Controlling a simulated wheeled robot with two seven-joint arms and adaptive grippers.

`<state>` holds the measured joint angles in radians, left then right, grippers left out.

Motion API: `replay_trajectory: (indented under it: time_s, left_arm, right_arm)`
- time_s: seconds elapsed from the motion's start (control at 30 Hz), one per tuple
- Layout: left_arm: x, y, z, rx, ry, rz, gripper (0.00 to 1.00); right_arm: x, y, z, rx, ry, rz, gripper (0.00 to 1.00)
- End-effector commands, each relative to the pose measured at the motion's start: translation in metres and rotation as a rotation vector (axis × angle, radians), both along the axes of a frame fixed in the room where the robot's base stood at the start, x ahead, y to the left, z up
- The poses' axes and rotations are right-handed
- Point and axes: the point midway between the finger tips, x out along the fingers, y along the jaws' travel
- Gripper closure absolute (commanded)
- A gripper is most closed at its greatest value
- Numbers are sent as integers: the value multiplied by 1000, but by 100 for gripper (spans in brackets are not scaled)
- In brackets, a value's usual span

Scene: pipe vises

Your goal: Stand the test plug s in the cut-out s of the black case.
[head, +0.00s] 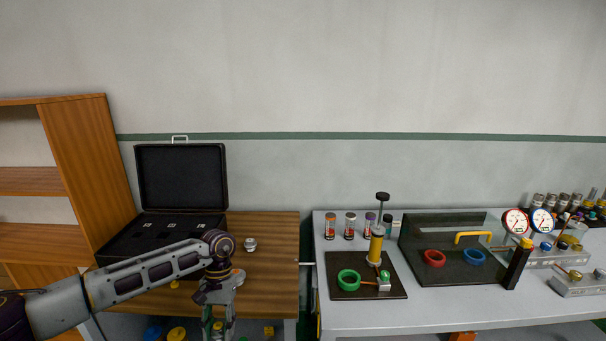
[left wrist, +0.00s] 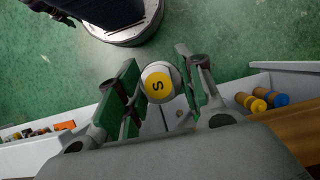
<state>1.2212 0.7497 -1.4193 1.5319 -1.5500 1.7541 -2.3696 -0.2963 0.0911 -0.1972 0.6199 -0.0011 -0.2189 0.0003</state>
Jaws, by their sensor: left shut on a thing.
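The black case (head: 113,248) stands open on the wooden table at the left, its lid (head: 182,177) upright. Several small pale labels (head: 173,225) show in its dark inside; the cut-outs are too small to make out, and my arm hides its front right part. My left gripper (head: 219,322) is low in front of the wooden table. In the left wrist view my left gripper (left wrist: 162,88) is shut on a test plug (left wrist: 157,83) with a yellow face marked S. A silver round piece (head: 250,244) sits on the table right of the case. My right gripper is not in view.
A wooden shelf (head: 75,165) stands at the left. A grey bench (head: 450,310) on the right carries a black mat, jars, rings and gauges. Below the wooden table are yellow and blue pieces (head: 176,334), also seen in a pale bin (left wrist: 262,86).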

Motion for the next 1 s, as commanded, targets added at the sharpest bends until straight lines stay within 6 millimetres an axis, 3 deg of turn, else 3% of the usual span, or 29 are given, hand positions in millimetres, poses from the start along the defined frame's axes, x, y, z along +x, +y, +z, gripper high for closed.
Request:
replay_trajectory:
  time_s: [0.1,0.3,1.0]
  left_arm:
    - [-6,10,-25,2,6,24,88]
    - [-19,1,-46,1,3,14,88]
    - [-22,0,-49,2,2,14,88]
  right_arm:
    - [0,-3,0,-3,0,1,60]
    - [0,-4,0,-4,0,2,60]
    - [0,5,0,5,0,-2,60]
